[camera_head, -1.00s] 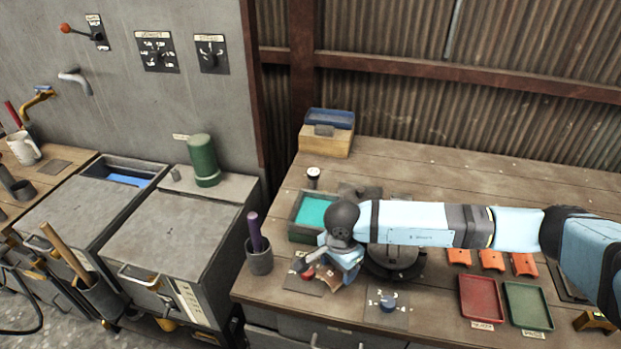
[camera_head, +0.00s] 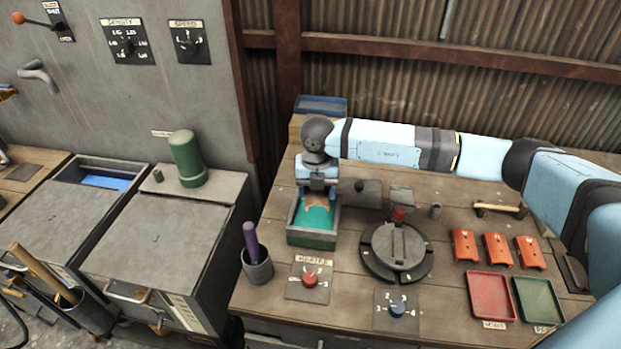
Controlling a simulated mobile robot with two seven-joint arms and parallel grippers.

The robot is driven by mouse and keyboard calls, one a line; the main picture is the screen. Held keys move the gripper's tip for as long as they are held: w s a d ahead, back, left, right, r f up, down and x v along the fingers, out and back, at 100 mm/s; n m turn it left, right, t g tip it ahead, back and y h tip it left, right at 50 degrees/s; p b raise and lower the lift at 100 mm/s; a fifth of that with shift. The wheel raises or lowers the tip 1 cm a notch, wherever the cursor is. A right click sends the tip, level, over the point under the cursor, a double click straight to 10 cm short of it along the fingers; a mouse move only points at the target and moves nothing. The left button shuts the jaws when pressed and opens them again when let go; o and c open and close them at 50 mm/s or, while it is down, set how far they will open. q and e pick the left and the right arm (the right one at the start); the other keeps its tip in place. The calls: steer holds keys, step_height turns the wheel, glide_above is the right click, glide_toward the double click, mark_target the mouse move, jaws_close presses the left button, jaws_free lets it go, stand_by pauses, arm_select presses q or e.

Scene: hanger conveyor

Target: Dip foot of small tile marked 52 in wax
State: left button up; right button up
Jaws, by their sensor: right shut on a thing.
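My right gripper (camera_head: 317,192) points down over the green wax tray (camera_head: 312,240) at the left of the bench. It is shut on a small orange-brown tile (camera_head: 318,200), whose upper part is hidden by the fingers. The tile is low over the teal wax (camera_head: 312,221), inside the tray's outline; I cannot tell whether its foot touches the wax. No number is legible on it. Several other orange tiles (camera_head: 497,249) lie in a row at the right. My left gripper is not in view.
A round turntable (camera_head: 377,265) stands right of the tray. In front are a red-knob panel (camera_head: 309,281) and a blue-knob panel (camera_head: 397,310). A cup with a purple-handled tool (camera_head: 257,266) stands front left. Red (camera_head: 490,297) and green (camera_head: 538,301) trays lie front right.

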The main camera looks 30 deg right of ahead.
mark_target(315, 216)
steer(key=shift+w+d+r+m, duration=0.15)
steer(key=shift+w+m, duration=0.1)
steer(key=shift+m, duration=0.25)
steer(key=shift+w+a+r+m, duration=0.1)
steer(key=shift+w+r+m, duration=0.1)
steer(key=shift+m, duration=0.3)
steer(key=shift+f+b, duration=0.65)
steer(key=shift+f, duration=0.45)
step_height(315, 216, down, 3)
steer(key=shift+f+b, duration=0.2)
steer(key=shift+b, duration=0.8)
steer(key=shift+f+b, duration=0.55)
steer(key=shift+f, duration=0.35)
steer(key=shift+f+b, duration=0.5)
steer(key=shift+f, duration=0.2)
steer(key=shift+r, duration=0.2)
steer(key=shift+r+p, duration=0.95)
steer(key=shift+r, duration=0.4)
steer(key=shift+r+p, duration=1.4)
steer(key=shift+r, duration=1.1)
